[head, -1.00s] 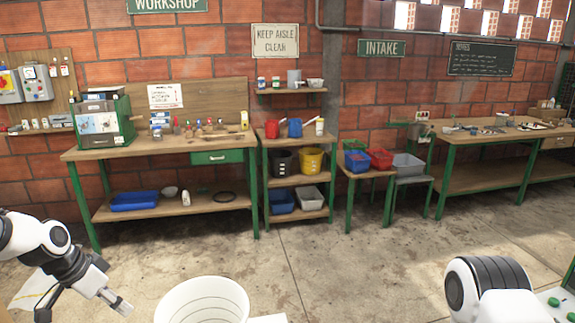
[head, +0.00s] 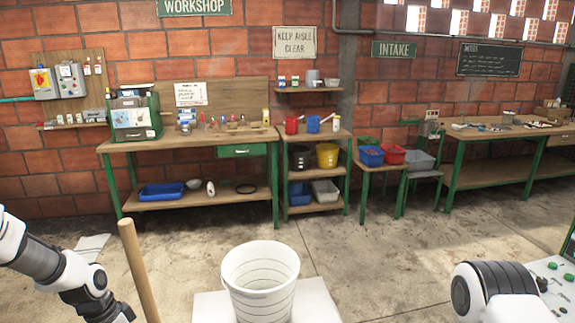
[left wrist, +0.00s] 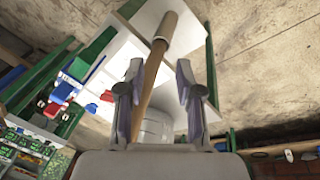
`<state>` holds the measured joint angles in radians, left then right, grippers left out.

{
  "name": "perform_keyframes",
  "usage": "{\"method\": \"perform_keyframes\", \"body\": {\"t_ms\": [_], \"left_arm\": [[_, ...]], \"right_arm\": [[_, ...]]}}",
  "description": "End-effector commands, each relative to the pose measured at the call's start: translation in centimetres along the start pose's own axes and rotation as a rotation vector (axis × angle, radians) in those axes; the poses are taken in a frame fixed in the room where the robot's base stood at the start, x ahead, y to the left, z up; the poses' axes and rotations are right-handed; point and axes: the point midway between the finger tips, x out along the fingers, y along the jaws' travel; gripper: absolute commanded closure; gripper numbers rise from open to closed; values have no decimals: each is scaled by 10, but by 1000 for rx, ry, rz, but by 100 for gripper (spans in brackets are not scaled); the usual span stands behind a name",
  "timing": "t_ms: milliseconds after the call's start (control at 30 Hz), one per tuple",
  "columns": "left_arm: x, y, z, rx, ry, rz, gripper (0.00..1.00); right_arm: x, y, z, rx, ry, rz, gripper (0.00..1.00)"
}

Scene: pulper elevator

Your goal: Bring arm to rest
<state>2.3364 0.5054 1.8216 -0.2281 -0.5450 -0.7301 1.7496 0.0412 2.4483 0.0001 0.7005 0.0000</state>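My left arm (head: 75,280) comes in from the lower left in the head view; its gripper is cut off by the bottom edge. In the left wrist view my left gripper (left wrist: 160,80) has its two fingers spread apart. A wooden handle (left wrist: 153,80) shows between them, nearer the left finger; I cannot tell if it touches. A wooden handle also stands, slightly tilted, in the head view (head: 139,270). My right arm (head: 490,290) shows at the lower right; its gripper is out of view.
A white bucket (head: 262,285) stands on a white surface (head: 312,303) close in front of me. A workbench (head: 190,142), shelf rack (head: 345,160) and intake table (head: 480,132) line the brick wall. The concrete floor (head: 390,240) between is open.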

Motion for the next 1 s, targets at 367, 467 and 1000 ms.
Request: {"method": "perform_keyframes", "body": {"t_ms": [367, 467, 1000], "left_arm": [[157, 120, 118, -38, -349, 101, 65], [192, 169, 170, -125, -412, 70, 65], [200, 182, 176, -606, -64, -228, 65]], "right_arm": [[0, 0, 1, -1, -2, 0, 60], [0, 0, 1, -1, -2, 0, 60], [-1, 0, 1, -1, -2, 0, 60]]}}
